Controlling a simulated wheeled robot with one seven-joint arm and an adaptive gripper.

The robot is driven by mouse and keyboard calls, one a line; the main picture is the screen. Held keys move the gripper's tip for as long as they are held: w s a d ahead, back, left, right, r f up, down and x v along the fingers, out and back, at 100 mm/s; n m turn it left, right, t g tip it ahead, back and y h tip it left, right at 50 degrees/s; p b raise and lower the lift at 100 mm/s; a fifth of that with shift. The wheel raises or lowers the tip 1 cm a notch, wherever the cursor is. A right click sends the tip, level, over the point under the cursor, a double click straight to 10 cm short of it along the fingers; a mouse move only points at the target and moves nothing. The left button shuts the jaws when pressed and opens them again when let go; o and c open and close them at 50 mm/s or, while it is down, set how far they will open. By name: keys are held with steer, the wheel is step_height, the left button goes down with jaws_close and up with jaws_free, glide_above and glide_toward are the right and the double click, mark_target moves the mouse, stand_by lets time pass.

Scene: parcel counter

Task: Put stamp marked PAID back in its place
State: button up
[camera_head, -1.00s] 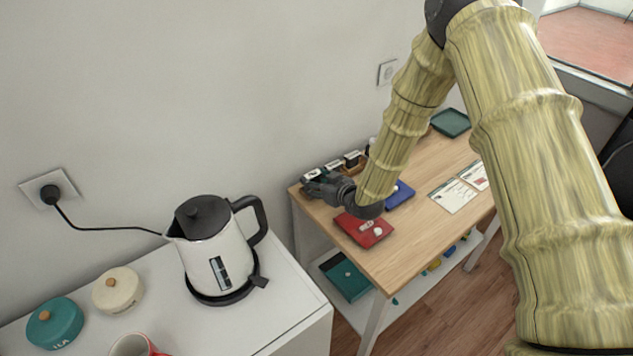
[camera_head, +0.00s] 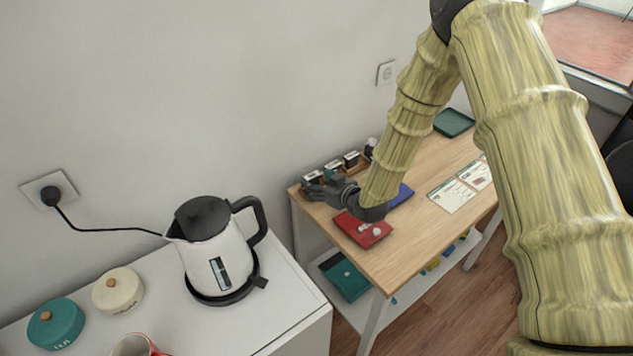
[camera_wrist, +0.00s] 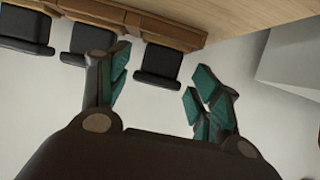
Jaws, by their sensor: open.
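My gripper (camera_head: 312,188) is at the near left end of the wooden counter, beside the row of stamps. In the wrist view my gripper (camera_wrist: 160,82) is open, its teal-padded fingers spread. A dark stamp (camera_wrist: 158,66) shows in the gap between the fingertips, with no visible grip on it. Two more dark stamps (camera_wrist: 92,40) and (camera_wrist: 25,28) are to its left, along a wooden rack (camera_wrist: 165,30). In the head view stamps with pale labels (camera_head: 333,166) stand in a row near the wall. The labels are too small to read, so I cannot tell which says PAID.
A red ink pad (camera_head: 350,222) lies below my gripper, and a blue pad (camera_head: 403,194) is partly behind my arm. Printed papers (camera_head: 452,195) and a green tray (camera_head: 453,122) lie farther along the counter. A kettle (camera_head: 218,250) stands on the white cabinet (camera_head: 285,300).

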steer(key=shift+p+v, duration=0.4)
steer(key=shift+v, duration=1.35)
steer(key=o, duration=0.6)
steer(key=shift+c, duration=0.2)
steer(key=shift+s, duration=0.1)
